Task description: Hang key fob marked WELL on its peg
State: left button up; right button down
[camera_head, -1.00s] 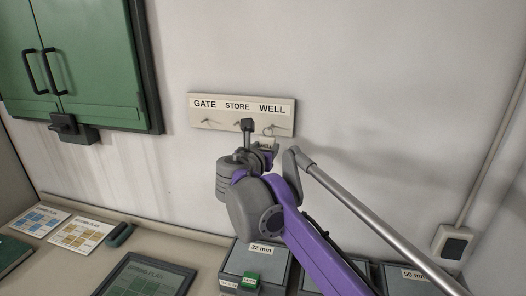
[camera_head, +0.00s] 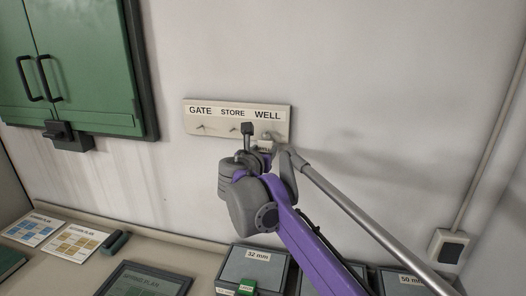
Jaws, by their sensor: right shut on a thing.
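A pale peg board on the wall (camera_head: 187,118) has the labels GATE, STORE and WELL along its top and thin pegs below them. My right gripper (camera_head: 263,150) is just under the WELL label, in front of the board's lower edge. It is shut on a small pale key fob (camera_head: 264,146), which is mostly hidden by the gripper and wrist. I cannot tell whether the fob's ring is around the WELL peg or only close to it. The GATE peg (camera_head: 202,127) looks empty. My left gripper is not in view.
A green cabinet (camera_head: 85,60) with dark handles hangs at the left. Below, the bench holds printed cards (camera_head: 74,243), a dark framed plan (camera_head: 145,280) and grey boxes, one labelled 32 mm (camera_head: 258,268). A wall socket (camera_head: 449,246) is at the right. The wall around the board is clear.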

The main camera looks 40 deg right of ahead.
jog(key=shift+c, duration=0.9)
grip_release()
jog(key=v, duration=1.1)
jog(key=shift+b, duration=0.35)
